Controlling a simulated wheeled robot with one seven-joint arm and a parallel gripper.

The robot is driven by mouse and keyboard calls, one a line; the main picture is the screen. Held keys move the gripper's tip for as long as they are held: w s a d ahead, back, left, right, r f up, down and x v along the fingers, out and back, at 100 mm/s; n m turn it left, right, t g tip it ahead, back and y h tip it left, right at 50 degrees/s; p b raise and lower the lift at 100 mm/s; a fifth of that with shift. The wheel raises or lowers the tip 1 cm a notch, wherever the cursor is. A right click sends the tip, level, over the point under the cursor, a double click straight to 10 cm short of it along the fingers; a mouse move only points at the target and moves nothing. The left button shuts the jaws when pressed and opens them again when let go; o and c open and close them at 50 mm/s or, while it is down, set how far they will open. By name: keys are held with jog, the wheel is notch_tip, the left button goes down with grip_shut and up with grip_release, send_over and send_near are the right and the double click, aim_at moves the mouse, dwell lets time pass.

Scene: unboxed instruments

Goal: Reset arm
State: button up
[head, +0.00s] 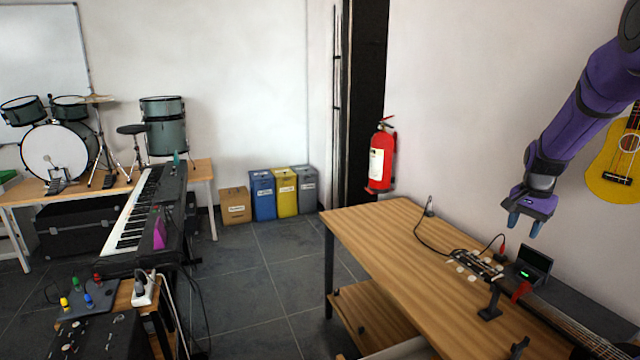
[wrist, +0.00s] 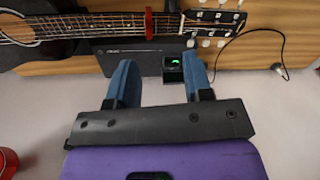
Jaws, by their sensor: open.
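My purple arm reaches in from the upper right of the head view. My gripper (head: 524,226) has blue fingers pointing down. It hangs in the air above the right part of the wooden table (head: 385,235), near the wall. In the wrist view my gripper (wrist: 159,68) has its two blue fingers spread apart, with nothing between them. The fingers touch nothing that I can see.
On the table lie a guitar (wrist: 85,27) with a red clip (wrist: 149,22), a small device with a green display (head: 532,266) and a cable (head: 427,240). A yellow ukulele (head: 612,165) and a red extinguisher (head: 381,158) hang on the wall. A keyboard (head: 135,215) stands left.

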jog(key=s+a+r+n+t, duration=0.2)
jog(key=s+a+r+n, duration=0.4)
jog(key=s+a+r, duration=0.9)
jog(key=s+a+n+t, duration=0.1)
jog(key=s+a+n, duration=0.2)
jog(key=s, duration=0.6)
jog(key=s+a+r+n+t, duration=0.1)
jog(key=s+a+n, duration=0.1)
jog(key=s+a, duration=0.5)
jog(key=s, duration=0.2)
jog(key=shift+s+r+n, duration=0.3)
jog(key=shift+n, duration=0.1)
